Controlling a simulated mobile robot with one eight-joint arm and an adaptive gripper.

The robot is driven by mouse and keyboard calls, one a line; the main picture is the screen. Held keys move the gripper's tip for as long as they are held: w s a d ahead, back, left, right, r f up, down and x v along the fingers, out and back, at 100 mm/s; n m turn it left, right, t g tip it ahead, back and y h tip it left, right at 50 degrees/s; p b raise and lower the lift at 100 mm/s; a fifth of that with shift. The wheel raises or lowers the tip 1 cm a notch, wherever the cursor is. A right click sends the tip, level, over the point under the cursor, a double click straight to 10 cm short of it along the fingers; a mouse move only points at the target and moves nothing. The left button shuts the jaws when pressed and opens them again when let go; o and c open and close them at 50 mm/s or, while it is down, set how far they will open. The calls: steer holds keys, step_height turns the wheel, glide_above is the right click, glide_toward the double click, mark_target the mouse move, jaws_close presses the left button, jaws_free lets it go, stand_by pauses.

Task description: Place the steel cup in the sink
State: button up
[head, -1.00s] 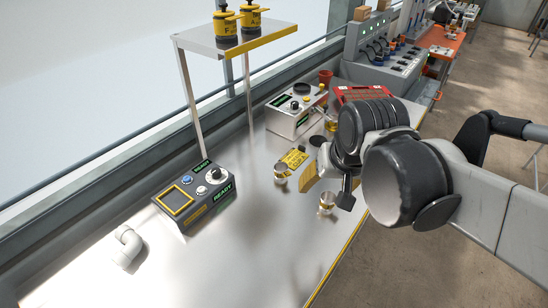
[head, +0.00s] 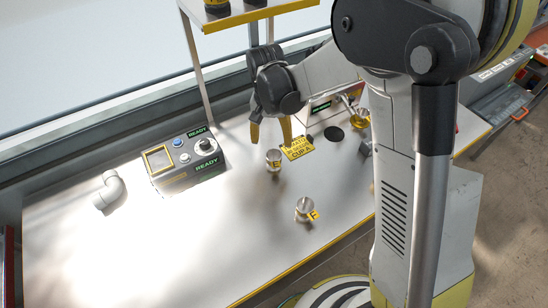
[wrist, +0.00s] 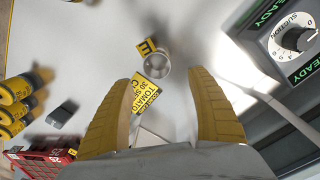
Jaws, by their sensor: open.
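Two small metal cups stand upright on the white bench: one (head: 273,156) with a yellow E tag, and one (head: 304,207) with a yellow F tag nearer the front edge. I cannot tell which one the task means. My gripper (head: 271,133) is open and empty, pointing down above the bench behind the E cup. In the wrist view, the gripper (wrist: 168,76) has its yellow fingers spread wide. A metal cup (wrist: 158,66) with a yellow tag shows ahead between the fingertips, apart from them. No sink is recognisable.
A yellow TOMATO card (head: 297,148) lies near the gripper. A READY control box (head: 186,162) and a white pipe elbow (head: 108,189) are on the left. A shelf (head: 240,16) stands behind. The bench's front left is clear.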

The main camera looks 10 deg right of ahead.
mark_target(274, 155)
steer(key=f+b, duration=0.1)
steer(key=f, duration=0.1)
steer(key=f+b, duration=0.1)
steer(key=f, duration=0.2)
steer(key=f+b, duration=0.1)
steer(key=f, duration=0.1)
steer(key=shift+s+d+f, duration=0.2)
steer(key=shift+d+f, duration=0.15)
steer(key=c, duration=1.4)
steer(key=shift+r, duration=0.2)
